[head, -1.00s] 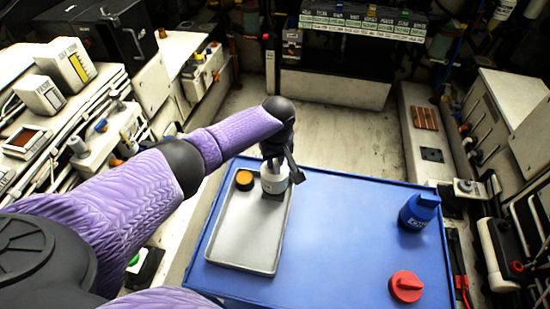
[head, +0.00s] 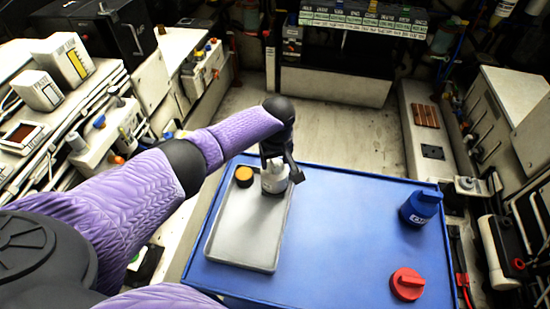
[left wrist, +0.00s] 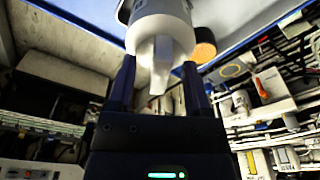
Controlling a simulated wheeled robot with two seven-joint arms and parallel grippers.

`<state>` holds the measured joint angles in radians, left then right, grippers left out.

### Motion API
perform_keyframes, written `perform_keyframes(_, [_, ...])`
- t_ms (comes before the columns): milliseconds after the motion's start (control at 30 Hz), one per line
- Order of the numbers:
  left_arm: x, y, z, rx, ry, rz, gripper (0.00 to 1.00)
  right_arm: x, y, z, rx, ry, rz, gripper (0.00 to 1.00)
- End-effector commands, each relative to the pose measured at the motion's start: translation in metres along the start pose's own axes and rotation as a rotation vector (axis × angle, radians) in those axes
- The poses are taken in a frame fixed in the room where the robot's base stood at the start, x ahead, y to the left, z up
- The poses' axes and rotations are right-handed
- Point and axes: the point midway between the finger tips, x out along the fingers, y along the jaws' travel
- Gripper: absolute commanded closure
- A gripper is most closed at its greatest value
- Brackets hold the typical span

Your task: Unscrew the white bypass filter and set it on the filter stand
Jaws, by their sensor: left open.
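The white filter (head: 275,181) stands upright at the far end of the grey tray (head: 244,236) on the blue table. My left gripper (head: 279,165) is directly above and around its top in the head view. In the left wrist view the white filter (left wrist: 160,32) is large, and the two fingers of my left gripper (left wrist: 160,85) stand apart on either side of its narrow tip. The gripper is open, and I cannot tell whether a finger touches the filter. A dark patch shows at the filter's base; I cannot tell whether it is the filter stand. My right gripper is out of view.
An orange-topped round piece (head: 244,176) stands just left of the filter. A blue container (head: 420,208) and a red cap (head: 407,284) are on the right of the blue table (head: 340,225). The table's middle is clear. Equipment lines both side walls.

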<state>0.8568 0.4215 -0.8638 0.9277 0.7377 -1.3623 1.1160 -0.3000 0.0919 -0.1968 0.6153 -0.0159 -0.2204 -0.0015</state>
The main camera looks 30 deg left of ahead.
Motion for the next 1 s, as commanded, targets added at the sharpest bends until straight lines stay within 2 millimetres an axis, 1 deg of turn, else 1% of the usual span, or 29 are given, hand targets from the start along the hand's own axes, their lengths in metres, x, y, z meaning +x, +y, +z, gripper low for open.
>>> perform_keyframes(67, [-0.007, 0.000, 0.000, 0.001, 0.001, 0.002, 0.37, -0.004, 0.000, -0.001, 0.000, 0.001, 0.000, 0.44])
perform_keyframes(167, [-0.031, 0.000, -0.001, 0.001, 0.002, 0.002, 0.37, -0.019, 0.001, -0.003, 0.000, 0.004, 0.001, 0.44])
perform_keyframes(200, [-0.043, 0.000, -0.001, 0.000, 0.002, 0.003, 0.37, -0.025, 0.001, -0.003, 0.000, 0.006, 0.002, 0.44])
perform_keyframes(300, [-0.068, 0.001, -0.001, 0.002, 0.002, 0.005, 0.37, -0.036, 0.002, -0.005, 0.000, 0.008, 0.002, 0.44])
perform_keyframes(433, [-0.091, 0.000, -0.001, 0.000, 0.001, 0.002, 0.37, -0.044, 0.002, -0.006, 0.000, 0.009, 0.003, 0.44])
perform_keyframes(500, [-0.097, 0.000, -0.001, 0.000, 0.001, 0.002, 0.37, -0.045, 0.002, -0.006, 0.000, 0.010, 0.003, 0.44])
perform_keyframes(567, [-0.100, 0.000, -0.001, 0.000, 0.001, 0.000, 0.37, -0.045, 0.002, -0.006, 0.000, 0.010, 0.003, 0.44])
perform_keyframes(1000, [-0.099, 0.000, 0.000, 0.000, 0.000, 0.000, 0.37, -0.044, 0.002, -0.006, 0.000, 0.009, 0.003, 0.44])
